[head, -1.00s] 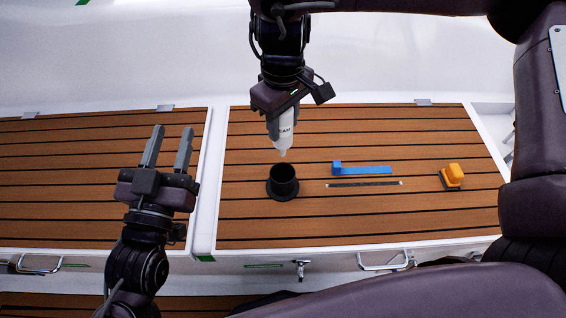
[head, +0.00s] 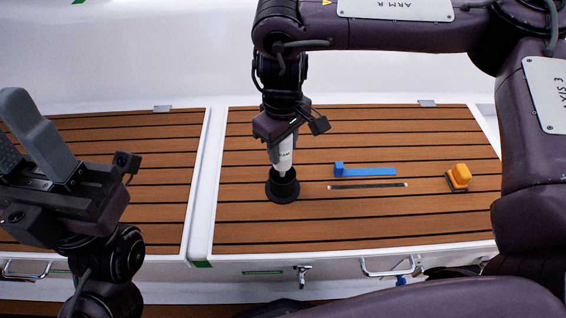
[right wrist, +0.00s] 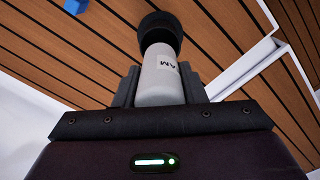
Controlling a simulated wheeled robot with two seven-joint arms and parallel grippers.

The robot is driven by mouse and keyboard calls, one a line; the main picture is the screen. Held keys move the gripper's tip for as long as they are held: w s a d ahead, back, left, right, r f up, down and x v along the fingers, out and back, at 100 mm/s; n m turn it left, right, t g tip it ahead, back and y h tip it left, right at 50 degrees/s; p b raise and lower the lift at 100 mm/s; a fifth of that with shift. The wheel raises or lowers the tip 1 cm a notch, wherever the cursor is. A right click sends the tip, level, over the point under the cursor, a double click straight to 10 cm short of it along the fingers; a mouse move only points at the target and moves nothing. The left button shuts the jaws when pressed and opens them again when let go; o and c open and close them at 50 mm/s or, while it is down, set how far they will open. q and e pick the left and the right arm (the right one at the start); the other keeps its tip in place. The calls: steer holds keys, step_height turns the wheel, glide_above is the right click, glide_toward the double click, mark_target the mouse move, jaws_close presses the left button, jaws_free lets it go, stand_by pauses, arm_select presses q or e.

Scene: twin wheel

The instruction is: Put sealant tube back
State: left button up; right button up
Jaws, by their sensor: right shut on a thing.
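The white sealant tube (head: 281,157) is upright, nozzle down, with its lower end at the mouth of the black round holder (head: 283,190) on the wooden deck. My right gripper (head: 279,140) is shut on the tube from above. The right wrist view shows the tube (right wrist: 160,78) between the fingers and its far end in or over the black holder (right wrist: 159,28). The nozzle is hidden; I cannot tell how deep it sits. My left gripper (head: 35,140) is at the left, fingers apart and empty, well away from the tube.
Right of the holder lie a blue tool (head: 365,171), a thin dark strip (head: 368,186) and an orange and black block (head: 458,178). A white gap (head: 207,180) divides the two deck panels. The left panel (head: 160,160) looks clear.

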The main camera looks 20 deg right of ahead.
mark_target(283, 162)
step_height(283, 162, down, 5)
steer(key=shift+f+b, duration=0.15)
steer(key=shift+b, duration=1.05)
steer(key=shift+f, duration=0.15)
steer(key=o, duration=1)
steer(key=shift+o, duration=0.2)
